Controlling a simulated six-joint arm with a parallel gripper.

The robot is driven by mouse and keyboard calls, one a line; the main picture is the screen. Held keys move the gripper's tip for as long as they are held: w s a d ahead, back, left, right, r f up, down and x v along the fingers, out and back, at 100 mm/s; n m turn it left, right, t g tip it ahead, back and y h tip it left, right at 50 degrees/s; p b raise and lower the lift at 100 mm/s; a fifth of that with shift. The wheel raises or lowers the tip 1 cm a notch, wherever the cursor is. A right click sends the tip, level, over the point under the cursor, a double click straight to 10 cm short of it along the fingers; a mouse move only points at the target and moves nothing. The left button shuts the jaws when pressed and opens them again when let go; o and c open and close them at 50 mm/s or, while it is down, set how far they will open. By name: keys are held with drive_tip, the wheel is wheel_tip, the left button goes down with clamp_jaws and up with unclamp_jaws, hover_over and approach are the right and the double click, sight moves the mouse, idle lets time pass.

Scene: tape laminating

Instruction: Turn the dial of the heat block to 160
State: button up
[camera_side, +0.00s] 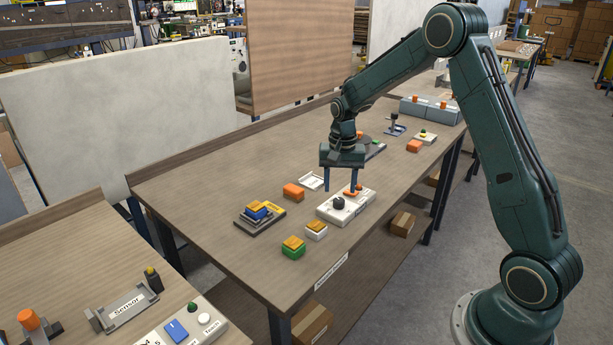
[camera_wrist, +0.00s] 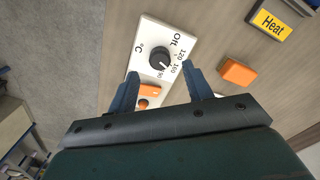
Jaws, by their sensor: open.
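A white panel box (camera_side: 330,212) with a black dial (camera_side: 338,203) stands on the table. In the wrist view the panel (camera_wrist: 182,30) reads "OIL" and "°C", with scale numbers including 120 and 160 around the black dial (camera_wrist: 160,60). The dial's pointer faces the lower right, on the scale side; its exact setting is too small to read. An orange lever (camera_wrist: 149,90) lies on the same panel. My gripper (camera_side: 341,189) is open and points down above the panel. In the wrist view its fingertips (camera_wrist: 163,72) are spread to either side, and the dial shows between and beyond them.
An orange block (camera_side: 293,191) stands beside the panel. A dark base with blue and yellow pieces (camera_side: 247,226) stands left. Two stacks, yellow-white (camera_side: 316,230) and yellow-green (camera_side: 293,248), stand near the front edge. A yellow "Heat" label (camera_wrist: 272,24) is at the wrist view's upper right.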

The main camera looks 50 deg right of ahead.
sight(339, 200)
wheel_tip(339, 200, up, 10)
idle(0.5)
drive_tip(key=s+a+r+n+t, duration=0.3)
drive_tip(key=s+a+r+n, duration=0.3)
drive_tip(key=s+a+r, duration=0.55)
drive_tip(key=s+a+f+n+t, duration=0.1)
drive_tip(key=s+a+n, duration=0.1)
drive_tip(key=s, duration=0.6)
drive_tip(key=s+a+f+n+t, duration=0.1)
drive_tip(key=s+a+n, duration=0.1)
drive_tip(key=s, duration=0.5)
drive_tip(key=shift+s+f+n+t, duration=0.25)
drive_tip(key=shift+s+n+t, duration=0.1)
drive_tip(key=shift+n, duration=0.25)
